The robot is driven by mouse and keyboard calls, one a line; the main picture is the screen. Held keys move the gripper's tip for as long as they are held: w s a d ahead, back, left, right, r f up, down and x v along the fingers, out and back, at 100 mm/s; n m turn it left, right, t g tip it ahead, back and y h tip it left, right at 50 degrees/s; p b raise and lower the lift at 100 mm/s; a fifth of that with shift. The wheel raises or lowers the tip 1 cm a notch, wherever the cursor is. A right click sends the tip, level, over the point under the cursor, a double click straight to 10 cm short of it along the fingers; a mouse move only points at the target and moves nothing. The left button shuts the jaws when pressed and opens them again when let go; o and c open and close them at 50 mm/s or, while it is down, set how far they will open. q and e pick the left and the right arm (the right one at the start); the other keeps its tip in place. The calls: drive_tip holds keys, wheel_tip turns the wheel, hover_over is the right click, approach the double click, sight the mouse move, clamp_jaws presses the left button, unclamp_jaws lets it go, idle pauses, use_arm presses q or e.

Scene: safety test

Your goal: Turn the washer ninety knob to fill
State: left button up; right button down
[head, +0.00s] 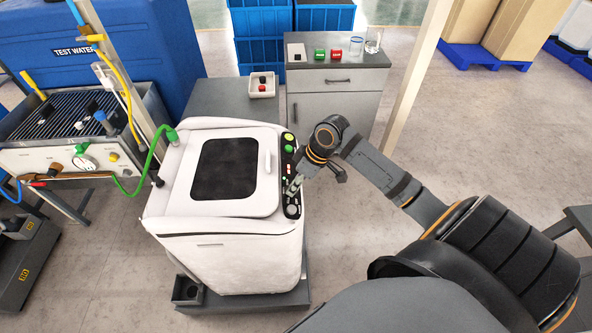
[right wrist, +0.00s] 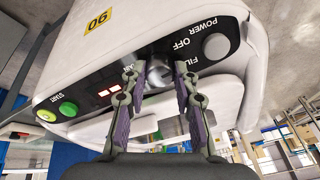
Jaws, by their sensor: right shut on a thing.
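The white washer (head: 225,245) stands at the centre of the head view, with a dark lid window and a black control panel (head: 291,162) along its right edge. The right wrist view shows the panel upside down, with a yellow 90 label (right wrist: 98,21). The grey knob (right wrist: 159,76) sits between the fingers of my right gripper (right wrist: 160,72), which is shut on it. The FILL and OFF labels (right wrist: 182,44) are beside it, FILL partly covered by a finger. The knob's pointer cannot be made out. In the head view my right gripper (head: 292,187) reaches the panel from the right. My left gripper is not in view.
A green start button (right wrist: 68,109), a yellow button (right wrist: 46,115) and a round grey power button (right wrist: 216,46) share the panel. A test rig (head: 75,135) with hoses stands left of the washer. A grey cabinet (head: 335,85) stands behind. Floor to the right is partly clear.

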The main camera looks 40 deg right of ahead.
drive_tip(key=m+p, duration=0.1)
drive_tip(key=p, duration=0.1)
drive_tip(key=m+p, duration=0.3)
drive_tip(key=p, duration=0.1)
drive_tip(key=shift+r+m+p, duration=0.3)
drive_tip(key=shift+m+p, duration=0.1)
drive_tip(key=shift+f+m+p, duration=0.25)
drive_tip(key=shift+m+p, duration=0.45)
drive_tip(key=shift+p, duration=0.35)
drive_tip(key=c, duration=1)
unclamp_jaws()
drive_tip(key=shift+d+r, duration=0.1)
drive_tip(key=shift+a+v, duration=0.15)
drive_tip(key=shift+v, duration=2.75)
drive_tip(key=shift+a+v, duration=0.15)
drive_tip(key=shift+v, duration=2.75)
